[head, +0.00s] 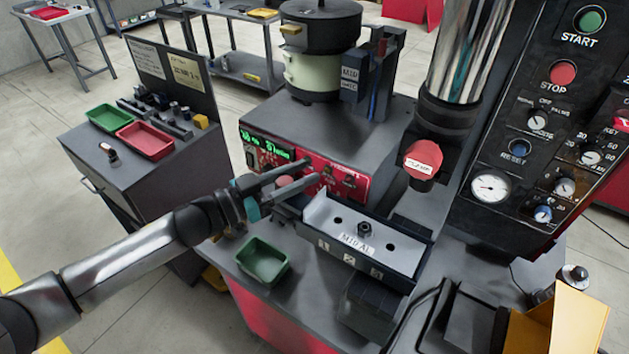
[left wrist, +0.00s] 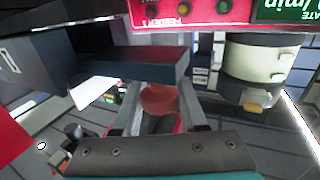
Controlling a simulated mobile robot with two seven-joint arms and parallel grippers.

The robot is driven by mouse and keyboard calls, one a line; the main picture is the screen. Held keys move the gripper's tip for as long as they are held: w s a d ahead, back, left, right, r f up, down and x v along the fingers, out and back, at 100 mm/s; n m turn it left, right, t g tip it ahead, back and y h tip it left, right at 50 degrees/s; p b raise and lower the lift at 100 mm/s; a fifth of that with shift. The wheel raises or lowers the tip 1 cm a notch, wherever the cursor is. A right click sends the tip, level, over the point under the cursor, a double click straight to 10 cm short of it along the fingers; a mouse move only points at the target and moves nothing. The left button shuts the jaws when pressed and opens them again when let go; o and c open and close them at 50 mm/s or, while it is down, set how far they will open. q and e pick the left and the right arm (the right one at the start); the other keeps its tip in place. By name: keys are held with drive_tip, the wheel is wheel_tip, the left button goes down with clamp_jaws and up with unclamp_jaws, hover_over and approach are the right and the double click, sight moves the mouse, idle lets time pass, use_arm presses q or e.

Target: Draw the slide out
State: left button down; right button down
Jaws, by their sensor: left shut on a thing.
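The slide unit (head: 375,241) is a block with a pale top, several holes and a label reading M10 AL, in the middle of the bench in the head view. My left gripper (head: 308,172) reaches in from the left, at the block's upper left. In the left wrist view a round red knob (left wrist: 160,100) sits between the two fingers of my left gripper (left wrist: 160,105), which is shut on it. A dark block (left wrist: 140,65) lies just beyond the knob. The knob's join to the slide is hidden. My right gripper is not in view.
The red control panel (head: 352,187) with a green display stands close behind the gripper, under the bowl feeder (head: 318,70). A green tray (head: 263,262) is on the bench below my left gripper. A press column with a red head (head: 423,158) stands at the right.

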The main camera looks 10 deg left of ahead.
use_arm(q)
drive_tip(key=w+a+b, duration=0.3)
drive_tip(key=a, duration=0.5)
drive_tip(key=w+a+b, duration=0.3)
drive_tip(key=a+b, duration=0.1)
drive_tip(key=a, duration=0.5)
drive_tip(key=shift+a, duration=0.15)
drive_tip(key=shift+w+a+r, duration=0.1)
drive_tip(key=shift+w+r, duration=0.05)
drive_tip(key=c, duration=0.5)
unclamp_jaws()
drive_tip(key=shift+c, duration=0.2)
drive_tip(key=shift+o, duration=0.4)
drive_tip(key=v, duration=1.5)
